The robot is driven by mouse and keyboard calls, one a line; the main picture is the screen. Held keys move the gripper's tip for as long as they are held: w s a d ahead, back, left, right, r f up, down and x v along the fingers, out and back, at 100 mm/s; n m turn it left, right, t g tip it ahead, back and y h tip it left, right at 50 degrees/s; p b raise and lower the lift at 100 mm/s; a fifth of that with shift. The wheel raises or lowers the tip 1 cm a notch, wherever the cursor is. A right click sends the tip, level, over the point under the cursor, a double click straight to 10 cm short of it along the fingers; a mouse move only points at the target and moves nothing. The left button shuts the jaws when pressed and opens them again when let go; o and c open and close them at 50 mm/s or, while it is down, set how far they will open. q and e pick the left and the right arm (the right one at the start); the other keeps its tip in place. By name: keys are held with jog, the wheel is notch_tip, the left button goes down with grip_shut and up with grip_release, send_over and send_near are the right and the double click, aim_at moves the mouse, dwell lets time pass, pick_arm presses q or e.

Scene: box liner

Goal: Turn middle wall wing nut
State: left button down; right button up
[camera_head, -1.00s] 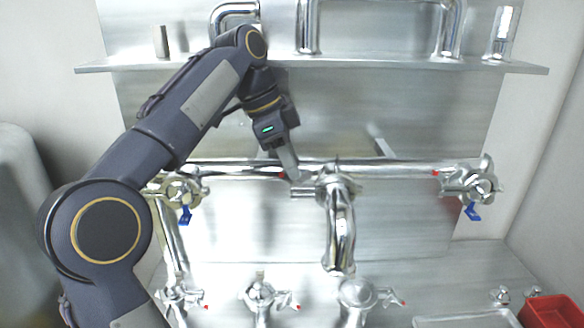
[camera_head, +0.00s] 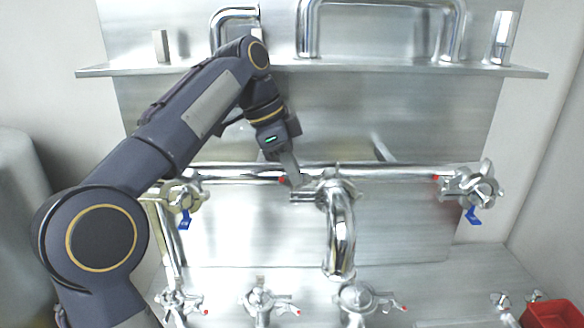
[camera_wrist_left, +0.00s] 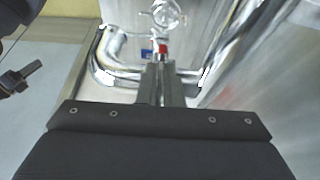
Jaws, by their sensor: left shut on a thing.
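The middle wall wing nut (camera_head: 325,193) is a shiny metal fitting at the centre of the horizontal wall pipe, above the curved spout (camera_head: 341,240). A red tip (camera_head: 282,180) shows to its left, beside my fingers. My left gripper (camera_head: 296,181) reaches down from the upper left and is shut on the wing nut's left arm. In the left wrist view, my fingers (camera_wrist_left: 160,85) are close together, with a red tip (camera_wrist_left: 163,49) just beyond them. The fingers hide most of the gripped part. My right gripper is not in view.
Similar valves with blue levers sit at the left (camera_head: 185,197) and right (camera_head: 473,187) pipe ends. Several lower taps (camera_head: 262,300) stand below. A metal shelf (camera_head: 400,68) spans above. A red bin (camera_head: 555,313) is at bottom right.

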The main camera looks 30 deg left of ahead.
pick_arm(q)
jog(key=n, duration=0.2)
jog(key=n+t+y, duration=0.1)
jog(key=n, duration=0.2)
jog(key=shift+s+d+r+p, duration=0.1)
jog(key=shift+s+p, duration=0.05)
jog(key=shift+p, duration=0.25)
jog(key=n+y, duration=0.1)
jog(key=n, duration=0.1)
jog(key=n+t+y+p, duration=0.1)
jog(key=n, duration=0.2)
jog(key=shift+d, duration=0.2)
jog(key=n+y, duration=0.1)
jog(key=n, duration=0.3)
jog(key=shift+y+p, duration=0.4)
jog(key=n+y, duration=0.1)
jog(key=n, duration=0.3)
jog(key=shift+d+n+g+y, duration=0.15)
jog(key=shift+n+g+y, duration=0.15)
jog(key=shift+g+y, duration=0.1)
jog(key=c, duration=1.6)
grip_release()
